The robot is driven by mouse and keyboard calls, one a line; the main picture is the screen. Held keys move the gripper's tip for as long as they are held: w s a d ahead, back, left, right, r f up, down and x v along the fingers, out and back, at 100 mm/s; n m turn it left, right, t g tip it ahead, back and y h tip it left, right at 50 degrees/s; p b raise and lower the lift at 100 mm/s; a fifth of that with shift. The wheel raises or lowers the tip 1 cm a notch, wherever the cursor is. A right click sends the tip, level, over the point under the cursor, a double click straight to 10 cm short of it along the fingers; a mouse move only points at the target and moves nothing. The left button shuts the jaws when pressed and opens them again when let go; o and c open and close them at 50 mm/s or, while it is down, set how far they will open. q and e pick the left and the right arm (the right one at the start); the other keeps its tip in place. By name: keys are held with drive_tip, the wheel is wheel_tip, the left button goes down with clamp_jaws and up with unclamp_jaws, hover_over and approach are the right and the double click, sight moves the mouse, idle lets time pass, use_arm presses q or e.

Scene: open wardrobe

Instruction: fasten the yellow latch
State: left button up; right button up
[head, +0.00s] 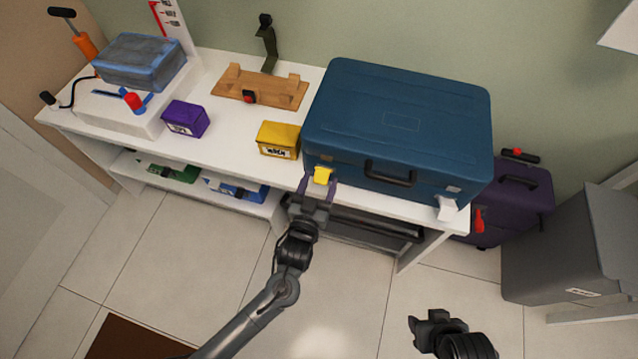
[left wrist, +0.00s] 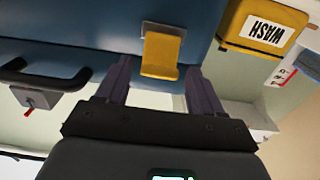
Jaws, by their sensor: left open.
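The blue case (head: 400,130) lies closed on the white bench. Its yellow latch (head: 323,175) is on the front left. In the left wrist view, which is upside down, the yellow latch (left wrist: 161,55) is a flap beside a grey plate and seems to stand out from the case. My left gripper (head: 318,187) is open just in front of it. Its two fingers (left wrist: 157,80) are on either side of the flap's free end, with gaps; no contact shows. My right gripper (head: 430,322) is low at the front right, away from the case; its jaw opening is unclear.
A white latch (head: 447,208) sticks out at the case's front right, with a dark handle (head: 390,173) between the latches. A yellow WASH box (head: 278,139) stands close left of the case. The bench's front edge (head: 225,165) runs below. Open floor lies in front.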

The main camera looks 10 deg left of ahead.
sight(322, 174)
use_arm(q)
drive_tip(key=shift+w, duration=0.15)
drive_tip(key=c, duration=1.1)
drive_tip(key=shift+o, duration=0.2)
drive_tip(key=shift+r+p, duration=0.15)
drive_tip(key=shift+p, duration=0.2)
drive_tip(key=r+g+p, duration=0.1)
drive_tip(key=g+p, duration=0.1)
drive_tip(key=p, duration=0.3)
drive_tip(key=w+r+g+p, duration=0.1)
drive_tip(key=g+p, duration=0.1)
drive_tip(key=p, duration=0.4)
drive_tip(key=w+r+g+y+p, duration=0.1)
drive_tip(key=g+p, duration=0.1)
drive_tip(key=p, duration=0.4)
drive_tip(key=shift+d, duration=0.2)
drive_tip(key=shift+w+g+p, duration=0.1)
drive_tip(key=shift+g+p, duration=0.2)
drive_tip(key=shift+p, duration=0.2)
drive_tip(key=shift+f, duration=0.1)
